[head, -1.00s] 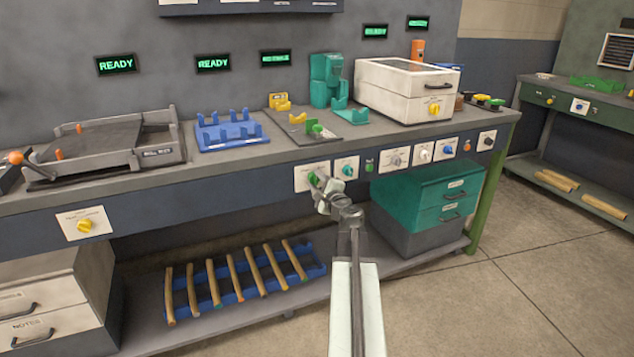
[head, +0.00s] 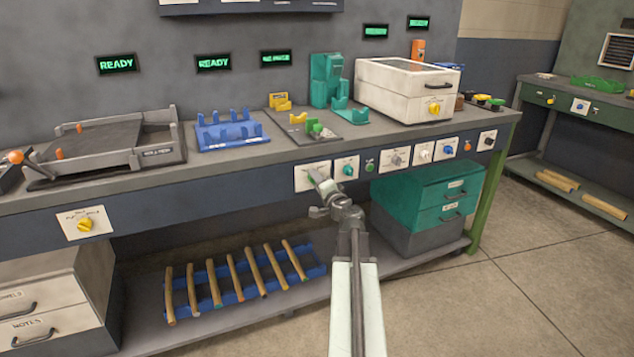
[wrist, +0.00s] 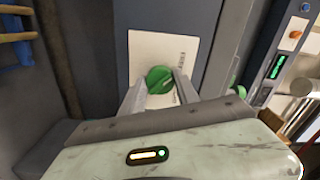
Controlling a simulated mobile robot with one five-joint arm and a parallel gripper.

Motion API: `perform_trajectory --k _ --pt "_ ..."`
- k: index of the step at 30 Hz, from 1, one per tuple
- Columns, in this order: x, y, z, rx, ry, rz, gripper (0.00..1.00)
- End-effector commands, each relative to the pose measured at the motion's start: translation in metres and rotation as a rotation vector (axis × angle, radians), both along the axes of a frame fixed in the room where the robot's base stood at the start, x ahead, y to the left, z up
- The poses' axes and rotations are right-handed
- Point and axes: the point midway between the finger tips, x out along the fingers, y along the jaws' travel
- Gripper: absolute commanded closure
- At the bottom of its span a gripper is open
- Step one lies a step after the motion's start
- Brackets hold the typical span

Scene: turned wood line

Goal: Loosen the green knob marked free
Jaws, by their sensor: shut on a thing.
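The green knob (wrist: 159,79) sits on a white plate (wrist: 160,45) with small print too blurred to read. In the wrist view my gripper (wrist: 160,92) has one finger on each side of the knob and is shut on it. In the head view my gripper (head: 318,180) is at the same white plate (head: 306,173) on the bench front, and its fingers hide most of the knob. A second, teal-green knob (head: 348,170) is on the plate just to the right.
More knobs, including a grey one (head: 397,159) and a blue one (head: 449,149), line the bench front to the right. A teal drawer unit (head: 425,195) stands below. A blue rack (head: 240,294) with wooden pieces lies on the lower shelf.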

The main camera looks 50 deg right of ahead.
Motion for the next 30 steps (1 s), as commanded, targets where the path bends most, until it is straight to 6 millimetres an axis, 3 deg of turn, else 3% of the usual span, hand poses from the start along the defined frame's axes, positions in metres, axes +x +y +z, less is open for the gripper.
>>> perform_trajectory --k 17,18,19,30 --pt "-0.0010 0.0008 -0.0011 -0.028 0.013 0.002 1.00" --pt "-0.0009 0.0007 -0.0010 -0.027 0.013 0.002 0.52" --pt "-0.0009 0.0006 -0.0010 -0.027 0.012 0.001 0.43" --pt "-0.0026 0.0012 -0.0005 -0.025 0.011 0.000 0.41"
